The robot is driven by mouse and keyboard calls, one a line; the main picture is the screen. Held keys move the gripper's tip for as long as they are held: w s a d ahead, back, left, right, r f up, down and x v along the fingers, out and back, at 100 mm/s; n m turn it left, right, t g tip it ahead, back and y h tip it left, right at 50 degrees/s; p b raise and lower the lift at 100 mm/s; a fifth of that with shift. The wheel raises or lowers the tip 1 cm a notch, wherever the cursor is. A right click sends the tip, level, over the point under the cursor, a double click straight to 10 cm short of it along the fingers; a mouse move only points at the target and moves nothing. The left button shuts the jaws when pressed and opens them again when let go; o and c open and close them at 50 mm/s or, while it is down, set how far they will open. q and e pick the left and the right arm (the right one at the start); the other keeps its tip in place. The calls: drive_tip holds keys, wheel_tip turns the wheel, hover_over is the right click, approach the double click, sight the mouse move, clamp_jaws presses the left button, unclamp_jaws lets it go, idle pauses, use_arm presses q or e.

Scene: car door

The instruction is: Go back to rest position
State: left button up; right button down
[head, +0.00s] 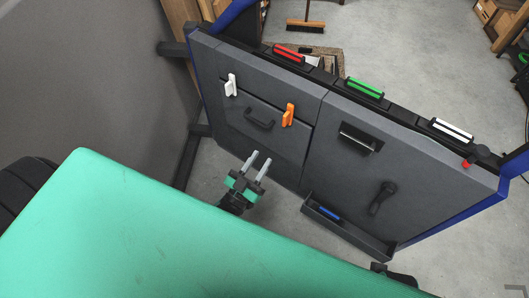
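My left gripper (260,157) is in front of the lower left part of the grey car door panel (345,118). Its two grey fingers are parallel with a clear gap between them, and nothing shows in the gap. It points toward the door and appears apart from it. My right gripper's fingers do not show. A small dark part at the lower right edge of my teal body cannot be made out clearly.
The door bears a white clip (231,86), an orange clip (288,115), a pull handle (259,118), a crank (381,198) and a low tray (347,231) with a blue piece (329,212). Red, green and white pieces line its top. A grey wall stands left.

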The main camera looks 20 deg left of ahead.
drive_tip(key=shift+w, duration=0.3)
